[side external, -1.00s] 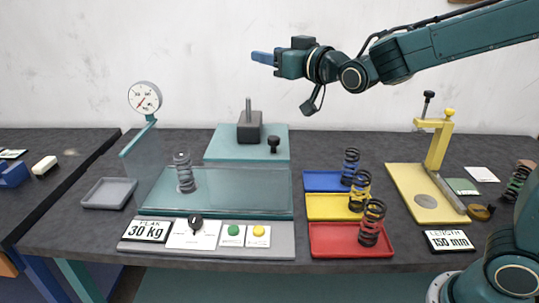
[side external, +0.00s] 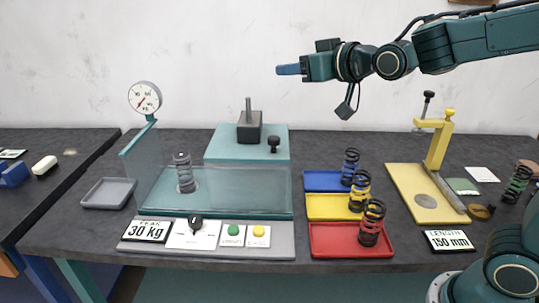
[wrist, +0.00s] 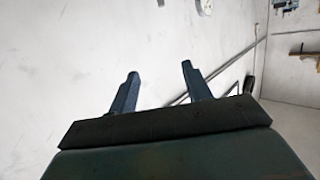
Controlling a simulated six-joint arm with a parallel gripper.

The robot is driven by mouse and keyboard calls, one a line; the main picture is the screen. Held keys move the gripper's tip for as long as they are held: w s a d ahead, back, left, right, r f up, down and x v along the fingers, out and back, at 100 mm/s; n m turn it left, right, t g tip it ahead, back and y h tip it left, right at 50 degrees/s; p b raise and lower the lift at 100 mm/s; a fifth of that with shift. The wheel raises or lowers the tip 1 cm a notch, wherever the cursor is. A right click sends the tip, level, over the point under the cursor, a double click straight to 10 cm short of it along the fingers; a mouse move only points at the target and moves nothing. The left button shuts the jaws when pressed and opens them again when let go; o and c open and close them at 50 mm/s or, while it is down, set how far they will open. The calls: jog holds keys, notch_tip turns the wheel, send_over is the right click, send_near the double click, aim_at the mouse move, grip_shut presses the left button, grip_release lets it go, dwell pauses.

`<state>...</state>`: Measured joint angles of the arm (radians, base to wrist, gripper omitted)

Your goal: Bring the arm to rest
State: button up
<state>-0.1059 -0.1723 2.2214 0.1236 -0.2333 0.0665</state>
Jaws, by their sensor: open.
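My gripper (side external: 284,69) is held high above the bench, in front of the pale wall, pointing left in the side view. In the wrist view its two fingers (wrist: 158,82) are spread apart with nothing between them. No object is near it. Below, a dark spring (side external: 184,172) stands in the teal press (side external: 270,205) behind a clear shield. Springs also stand on the blue tray (side external: 318,181), the yellow tray (side external: 322,207) and the red tray (side external: 335,241).
The dark bench (side external: 75,215) holds a dial gauge (side external: 144,98), an empty grey tray (side external: 108,193), a yellow length gauge (side external: 405,190) and a "150 mm" display (side external: 450,241). Another spring (side external: 517,184) is at the far right. The space around my raised gripper is clear.

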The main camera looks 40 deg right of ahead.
jog(key=s+f+g, duration=0.3)
jog(key=s+f, duration=0.1)
jog(key=s, duration=0.5)
jog(key=s+d+f+g, duration=0.1)
jog(key=s+f+g, duration=0.2)
jog(key=s, duration=0.6)
jog(key=s+f+g, duration=0.3)
jog(key=s+f, duration=0.1)
jog(key=s, duration=0.5)
jog(key=shift+s+d+f+g, duration=0.15)
jog(key=shift+d+f+g, duration=0.15)
jog(key=shift+f, duration=0.05)
